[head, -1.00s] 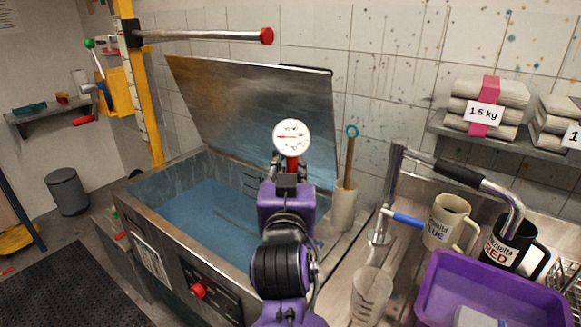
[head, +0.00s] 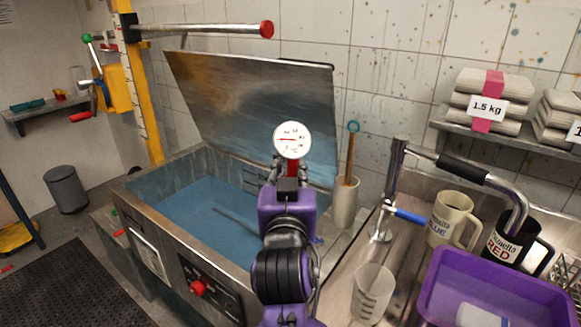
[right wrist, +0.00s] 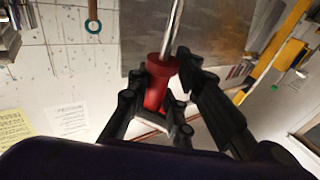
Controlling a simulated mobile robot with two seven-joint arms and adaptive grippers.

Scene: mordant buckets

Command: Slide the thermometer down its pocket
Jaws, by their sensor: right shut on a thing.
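The thermometer (head: 292,139) has a round white dial with a red needle and a red collar below it. It stands up in front of the raised metal lid in the head view. My right gripper (head: 290,170) is shut on the red collar, just under the dial. In the right wrist view the fingers (right wrist: 160,92) are around the red collar (right wrist: 156,86), and the bare metal stem (right wrist: 173,28) runs out past them. The stem's tip is out of that view. I cannot make out the pocket; my arm covers part of the tank. My left gripper is not in view.
The open tank (head: 190,205) holds bluish liquid, with its lid (head: 250,95) raised behind. A wooden-handled tool (head: 350,155) stands in a grey holder (head: 344,203) to the right. A clear beaker (head: 371,295), mugs, a tap and a purple tub (head: 440,290) crowd the right side.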

